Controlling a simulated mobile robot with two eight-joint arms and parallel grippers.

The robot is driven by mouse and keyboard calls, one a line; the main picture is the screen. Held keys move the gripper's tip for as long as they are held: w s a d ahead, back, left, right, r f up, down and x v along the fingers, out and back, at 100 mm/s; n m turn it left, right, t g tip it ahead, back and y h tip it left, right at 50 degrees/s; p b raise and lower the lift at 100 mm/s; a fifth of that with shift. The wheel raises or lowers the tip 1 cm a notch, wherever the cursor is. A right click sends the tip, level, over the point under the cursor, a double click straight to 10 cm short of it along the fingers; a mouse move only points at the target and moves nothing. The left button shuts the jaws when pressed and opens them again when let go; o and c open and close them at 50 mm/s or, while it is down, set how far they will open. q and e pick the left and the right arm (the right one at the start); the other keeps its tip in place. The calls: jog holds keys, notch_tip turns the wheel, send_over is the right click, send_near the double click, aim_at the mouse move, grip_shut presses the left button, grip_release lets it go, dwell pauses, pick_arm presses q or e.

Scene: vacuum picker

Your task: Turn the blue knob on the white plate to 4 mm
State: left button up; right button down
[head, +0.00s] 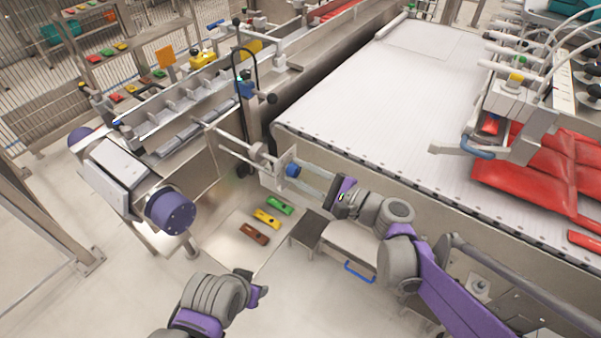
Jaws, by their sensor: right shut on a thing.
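The blue knob (292,170) sits on the face of a small white plate (268,180), at the near left corner of the white conveyor. My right gripper (303,176) reaches in from the right, with its pale fingers at the knob. It is shut on the knob, though the fingertips are small and partly merge with the plate. No scale marks or millimetre reading can be made out from here. My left gripper (262,286) hangs low at the bottom centre, away from the plate and holding nothing visible. Its finger opening cannot be made out.
A tray with green (280,206), yellow (267,218) and brown (254,234) items lies below the plate. A box with a blue handle (359,271) stands below my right wrist. The wide conveyor (390,110) lies behind; red packs (530,170) are at right.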

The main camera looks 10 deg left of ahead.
jog(key=shift+m, duration=0.3)
jog(key=shift+c, duration=2.4)
grip_release()
jog(key=v, duration=1)
jog(key=shift+d, duration=0.4)
jog(key=shift+s, duration=0.15)
